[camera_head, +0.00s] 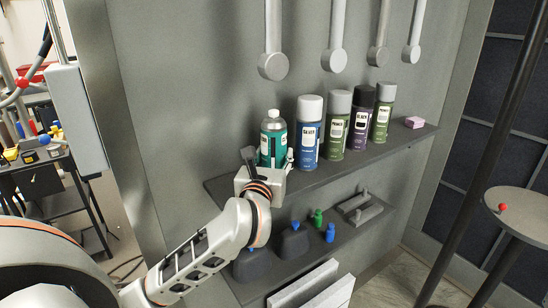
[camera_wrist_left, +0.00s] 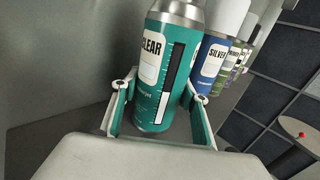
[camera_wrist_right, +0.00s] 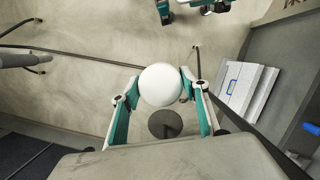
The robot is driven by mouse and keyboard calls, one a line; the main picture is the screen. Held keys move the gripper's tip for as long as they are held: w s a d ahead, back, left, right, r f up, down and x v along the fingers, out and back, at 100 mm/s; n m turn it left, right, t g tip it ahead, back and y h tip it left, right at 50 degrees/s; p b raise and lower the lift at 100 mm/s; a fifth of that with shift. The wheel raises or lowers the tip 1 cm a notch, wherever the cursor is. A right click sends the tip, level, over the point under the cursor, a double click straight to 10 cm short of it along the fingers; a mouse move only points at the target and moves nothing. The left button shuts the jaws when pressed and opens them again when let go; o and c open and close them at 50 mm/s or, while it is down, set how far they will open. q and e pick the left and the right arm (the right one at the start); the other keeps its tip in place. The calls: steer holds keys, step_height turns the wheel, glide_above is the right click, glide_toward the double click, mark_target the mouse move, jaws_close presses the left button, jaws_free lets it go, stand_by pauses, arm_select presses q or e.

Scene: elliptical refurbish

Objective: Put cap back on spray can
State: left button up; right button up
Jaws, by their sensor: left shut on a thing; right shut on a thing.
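The teal spray can (camera_head: 273,143) labelled CLEAR stands upright at the left end of the upper shelf, its metal top bare. It also shows in the left wrist view (camera_wrist_left: 154,100). My left gripper (camera_wrist_left: 160,95) is shut on the can's body, one finger on each side. In the head view the left gripper (camera_head: 268,165) hides the can's lower part. My right gripper (camera_wrist_right: 160,84) is shut on a round white cap (camera_wrist_right: 160,86), seen in the right wrist view. The right gripper and this cap are outside the head view.
Several capped cans, the nearest a blue SILVER can (camera_head: 308,135), stand in a row right of the teal can. A pink block (camera_head: 414,122) lies at the shelf's right end. The lower shelf (camera_head: 340,245) holds small bottles. Metal paddles (camera_head: 273,66) hang above.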

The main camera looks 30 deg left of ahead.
arm_select(q)
steer(key=shift+f, duration=0.1)
arm_select(e)
steer(key=shift+f, duration=0.15)
arm_select(q)
steer(key=o, duration=1.4)
steer(key=shift+c, duration=0.2)
